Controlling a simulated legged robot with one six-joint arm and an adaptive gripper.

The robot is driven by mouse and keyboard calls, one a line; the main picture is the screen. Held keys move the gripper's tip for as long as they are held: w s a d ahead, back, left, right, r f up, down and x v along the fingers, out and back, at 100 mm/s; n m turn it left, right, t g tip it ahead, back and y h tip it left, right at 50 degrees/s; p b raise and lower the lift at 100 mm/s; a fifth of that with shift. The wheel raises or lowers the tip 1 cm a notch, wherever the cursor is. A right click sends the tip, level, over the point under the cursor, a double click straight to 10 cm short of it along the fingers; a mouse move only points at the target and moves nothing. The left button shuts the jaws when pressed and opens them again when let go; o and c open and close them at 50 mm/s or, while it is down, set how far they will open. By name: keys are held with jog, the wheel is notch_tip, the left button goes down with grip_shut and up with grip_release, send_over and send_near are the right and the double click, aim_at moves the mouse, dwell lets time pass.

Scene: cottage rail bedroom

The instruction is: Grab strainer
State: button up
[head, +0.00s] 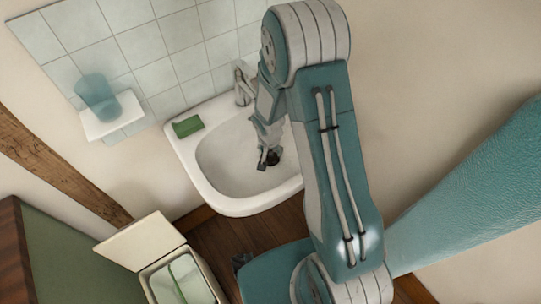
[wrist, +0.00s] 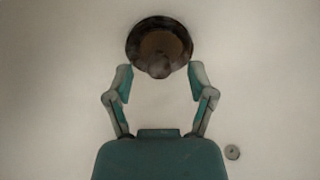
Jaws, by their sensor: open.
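The strainer (wrist: 160,38) is a dark, brownish round piece with a small knob on its near side. In the wrist view it lies on the pale basin surface, just beyond my fingertips. My gripper (wrist: 160,82) is open and empty, with one finger on each side of the strainer's near edge. I cannot tell whether the fingers touch it. In the head view my gripper (head: 268,160) reaches down into the white sink (head: 215,160). A dark bit of the strainer (head: 273,157) shows beside the fingers there, and the rest is hidden.
A faucet (head: 243,85) stands at the sink's back edge. A green block (head: 187,126) sits on the sink's left corner. A teal cup (head: 97,97) stands on a small wall shelf (head: 112,118). An open bin (head: 180,277) is at lower left. A small round hole (wrist: 232,152) shows in the basin.

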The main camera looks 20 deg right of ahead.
jog(key=shift+w+f, duration=0.1)
jog(key=shift+f, duration=0.7)
grip_shut()
jog(key=shift+r, duration=0.15)
